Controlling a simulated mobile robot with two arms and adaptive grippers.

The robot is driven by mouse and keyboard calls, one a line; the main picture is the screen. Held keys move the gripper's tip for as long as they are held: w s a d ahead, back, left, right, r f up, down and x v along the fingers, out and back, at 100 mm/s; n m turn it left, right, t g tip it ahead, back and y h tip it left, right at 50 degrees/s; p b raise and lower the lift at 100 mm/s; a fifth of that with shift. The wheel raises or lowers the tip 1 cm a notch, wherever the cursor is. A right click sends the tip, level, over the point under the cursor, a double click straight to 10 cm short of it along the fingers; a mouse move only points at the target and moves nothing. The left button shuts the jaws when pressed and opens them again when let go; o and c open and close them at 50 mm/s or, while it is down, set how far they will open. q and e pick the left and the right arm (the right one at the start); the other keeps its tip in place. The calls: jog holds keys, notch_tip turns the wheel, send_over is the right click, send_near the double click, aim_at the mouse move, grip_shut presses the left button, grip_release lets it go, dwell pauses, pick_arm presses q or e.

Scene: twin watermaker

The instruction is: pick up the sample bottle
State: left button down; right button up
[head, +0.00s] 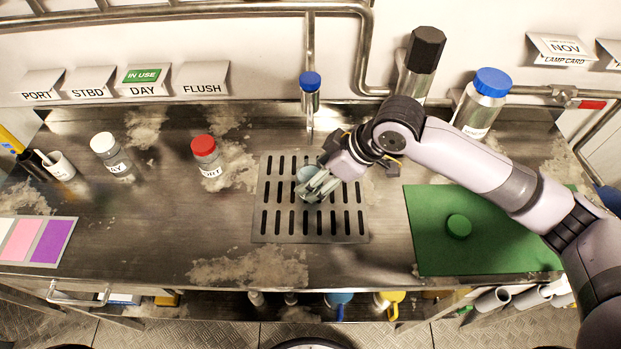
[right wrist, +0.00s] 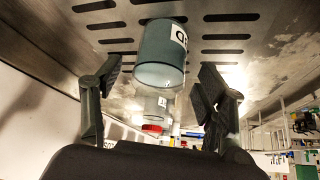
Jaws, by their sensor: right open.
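The sample bottle (head: 306,173) stands uncapped on the slotted drain grate (head: 262,228) under the tap, partly hidden by my right gripper (head: 320,185). In the right wrist view, which looks upside down, the bottle (right wrist: 160,60) is clear bluish with a white label. There my right gripper (right wrist: 162,78) is open, with one finger on each side of the bottle and gaps between them. A green cap (head: 459,226) lies on the green mat (head: 430,258) to the right. My left gripper is not in view.
A red-capped bottle (head: 206,157) and a white-capped bottle (head: 109,152) stand to the left. A blue-topped tap (head: 310,90) rises behind the grate. A blue-capped metal bottle (head: 480,103) and a black-topped cylinder (head: 418,65) stand behind my arm.

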jog(key=shift+x, duration=1.5)
jog(key=shift+r, duration=0.1)
jog(key=shift+c, duration=0.3)
jog(key=c, duration=1.3)
jog(key=shift+r, duration=0.15)
jog(key=shift+w+r+b, duration=0.1)
jog(key=shift+r+b, duration=0.2)
jog(key=shift+r, duration=1.2)
jog(key=shift+d+r, duration=0.1)
jog(key=shift+s+d+b, duration=0.6)
jog(key=shift+s+d, duration=0.55)
jog(key=shift+d, duration=1.55)
jog(key=shift+s+d+b, duration=0.65)
jog(key=shift+s+d, duration=0.5)
jog(key=shift+d, duration=1.6)
jog(key=shift+s+d+b, duration=0.6)
jog(key=shift+s+d, duration=0.55)
jog(key=shift+d, duration=1.55)
